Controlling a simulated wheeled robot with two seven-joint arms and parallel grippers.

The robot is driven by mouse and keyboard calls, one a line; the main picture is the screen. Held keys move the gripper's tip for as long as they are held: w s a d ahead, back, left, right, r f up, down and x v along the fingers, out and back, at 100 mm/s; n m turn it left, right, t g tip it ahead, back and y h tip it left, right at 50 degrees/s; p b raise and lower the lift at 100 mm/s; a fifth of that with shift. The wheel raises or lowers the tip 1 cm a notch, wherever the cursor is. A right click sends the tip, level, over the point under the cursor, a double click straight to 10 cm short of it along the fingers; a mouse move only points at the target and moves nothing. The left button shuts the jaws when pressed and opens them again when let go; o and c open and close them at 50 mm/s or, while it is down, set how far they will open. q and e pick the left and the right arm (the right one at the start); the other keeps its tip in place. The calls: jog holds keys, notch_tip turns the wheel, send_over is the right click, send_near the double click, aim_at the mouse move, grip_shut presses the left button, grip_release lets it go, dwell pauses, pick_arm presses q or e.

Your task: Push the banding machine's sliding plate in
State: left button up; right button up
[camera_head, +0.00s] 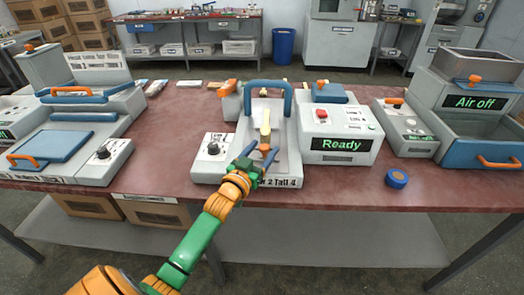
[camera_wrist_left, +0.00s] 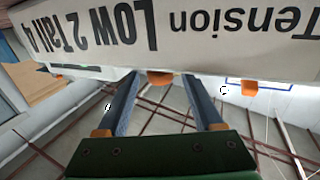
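The banding machine (camera_head: 285,165) stands at the table's front middle, a pale grey body with a blue arched handle (camera_head: 268,86) and a front label reading "Low 2 Tall 4". A tan, spoon-like piece (camera_head: 265,122) lies upright-pointing in its central channel. I cannot clearly tell the sliding plate from the body. My left gripper (camera_head: 260,153) is at the machine's front edge, its blue fingers apart. In the left wrist view the fingers (camera_wrist_left: 160,82) are spread below the labelled front, with an orange part (camera_wrist_left: 160,78) showing between their tips; contact is unclear. My right gripper is not in view.
A control box reading "Ready" (camera_head: 340,144) stands close on the right, and a dial box (camera_head: 212,150) on the left. A blue roll (camera_head: 397,178) lies on the red-brown table at front right. A blue-lidded machine (camera_head: 55,145) fills the left side.

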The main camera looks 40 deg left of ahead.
pick_arm(q)
jog(key=s, duration=0.4)
jog(key=s+d, duration=0.1)
jog(key=s, duration=0.2)
jog(key=shift+s+d, duration=0.1)
